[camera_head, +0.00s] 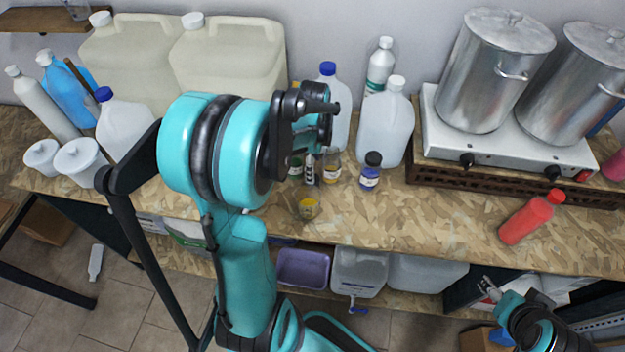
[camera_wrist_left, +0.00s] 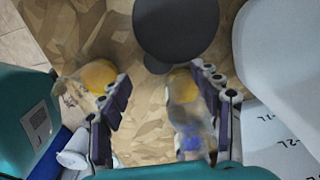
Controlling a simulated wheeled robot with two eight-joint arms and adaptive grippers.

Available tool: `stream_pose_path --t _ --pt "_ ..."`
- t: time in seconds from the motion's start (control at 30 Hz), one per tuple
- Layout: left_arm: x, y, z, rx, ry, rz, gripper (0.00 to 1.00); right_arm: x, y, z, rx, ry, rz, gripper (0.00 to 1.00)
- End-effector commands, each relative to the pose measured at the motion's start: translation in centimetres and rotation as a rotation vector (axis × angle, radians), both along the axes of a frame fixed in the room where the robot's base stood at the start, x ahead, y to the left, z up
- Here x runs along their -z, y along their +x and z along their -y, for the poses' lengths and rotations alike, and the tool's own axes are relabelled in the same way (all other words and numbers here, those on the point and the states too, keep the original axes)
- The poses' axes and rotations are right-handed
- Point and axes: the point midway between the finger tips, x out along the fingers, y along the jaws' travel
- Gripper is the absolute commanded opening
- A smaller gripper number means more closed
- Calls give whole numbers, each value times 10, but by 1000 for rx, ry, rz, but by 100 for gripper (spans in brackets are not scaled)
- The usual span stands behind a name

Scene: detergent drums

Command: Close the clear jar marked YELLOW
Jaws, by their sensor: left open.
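A small open clear jar with yellow contents (camera_head: 307,207) stands near the front of the bench in the head view. Another small clear jar with a yellowish label (camera_head: 331,168) stands behind it. Label words are unreadable. The left wrist view shows one yellow round (camera_wrist_left: 98,75) beside the left finger and a clear jar with yellow (camera_wrist_left: 182,88) by the right finger; I cannot match them surely. My left gripper (camera_wrist_left: 160,75) is open above the bench, nothing clearly between its fingers. In the head view its arm hides much of it. My right gripper (camera_head: 488,287) is low at right, its opening unclear.
A small blue jar with a black lid (camera_head: 371,172) stands to the right. White jugs (camera_head: 385,130) stand behind. A red bottle (camera_head: 530,218) lies at right, before a stove (camera_head: 510,140) with two pots. The bench (camera_head: 430,215) is clear between.

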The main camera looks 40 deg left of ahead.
Motion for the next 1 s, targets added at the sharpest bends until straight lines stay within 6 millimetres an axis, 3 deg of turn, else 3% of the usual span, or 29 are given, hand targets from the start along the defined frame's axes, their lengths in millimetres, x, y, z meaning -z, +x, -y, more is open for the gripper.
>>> stream_pose_path --t 0.4,0.8,1.0 --pt "49 -1 -1 0 0 0 64 16 0 0 0 0 0 65" --pt "52 -2 -1 0 0 0 64 15 0 0 0 0 0 65" --pt "52 -2 -1 0 0 0 30 15 0 0 0 0 0 65"
